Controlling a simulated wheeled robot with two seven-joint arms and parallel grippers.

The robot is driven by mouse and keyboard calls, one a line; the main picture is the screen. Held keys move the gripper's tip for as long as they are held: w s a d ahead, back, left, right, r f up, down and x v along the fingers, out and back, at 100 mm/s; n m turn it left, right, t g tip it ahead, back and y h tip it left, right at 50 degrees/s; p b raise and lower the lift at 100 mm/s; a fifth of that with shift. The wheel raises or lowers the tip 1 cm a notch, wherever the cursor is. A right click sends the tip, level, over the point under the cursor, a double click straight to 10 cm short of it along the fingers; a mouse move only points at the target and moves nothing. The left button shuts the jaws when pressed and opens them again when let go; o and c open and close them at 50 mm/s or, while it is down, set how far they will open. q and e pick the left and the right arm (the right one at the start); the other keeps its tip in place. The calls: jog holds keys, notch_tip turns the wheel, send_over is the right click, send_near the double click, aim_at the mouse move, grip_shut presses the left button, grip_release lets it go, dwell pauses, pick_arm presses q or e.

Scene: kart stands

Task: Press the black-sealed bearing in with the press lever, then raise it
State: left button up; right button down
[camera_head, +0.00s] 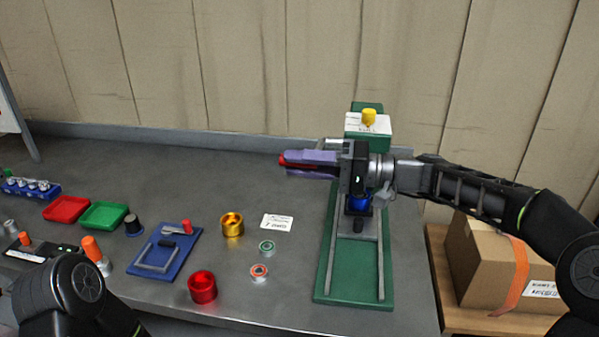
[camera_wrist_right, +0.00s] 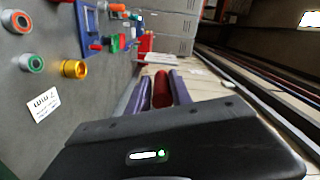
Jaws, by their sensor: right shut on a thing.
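The green press (camera_head: 325,270) stands at the right of the bench, with a yellow knob (camera_head: 369,116) on top. My right gripper (camera_head: 290,164) reaches across in front of it, its purple fingers shut on the red grip of the press lever (camera_head: 283,159). In the right wrist view the red lever grip (camera_wrist_right: 161,88) lies between the two fingers. A blue part (camera_head: 358,202) sits under the press head, partly hidden by my wrist. I cannot make out the black-sealed bearing. My left arm shows at the lower left, its gripper out of view.
A green-sealed bearing (camera_head: 267,247), an orange-sealed bearing (camera_head: 259,272), a gold cup (camera_head: 232,225) and a red cup (camera_head: 202,287) lie left of the press. A blue tray (camera_head: 150,272) and red and green bins stand further left. A cardboard box (camera_head: 490,265) is at right.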

jog(key=shift+w+d+r+p, duration=0.1)
jog(key=shift+w+r, duration=0.1)
jog(key=shift+r, duration=0.45)
jog(key=shift+w+d+r+p, duration=0.15)
jog(key=shift+w+r, duration=0.1)
jog(key=shift+r, duration=0.4)
jog(key=shift+w+a+r+p, duration=0.1)
jog(key=shift+w+r, duration=0.1)
jog(key=shift+r, duration=0.45)
jog(key=shift+d, duration=0.1)
jog(key=c, duration=1.3)
grip_release()
jog(key=shift+o, duration=0.2)
jog(key=shift+w, duration=0.1)
jog(key=shift+f, duration=0.1)
jog(key=b+v, duration=0.2)
jog(key=v, duration=0.5)
jog(key=shift+d, duration=0.3)
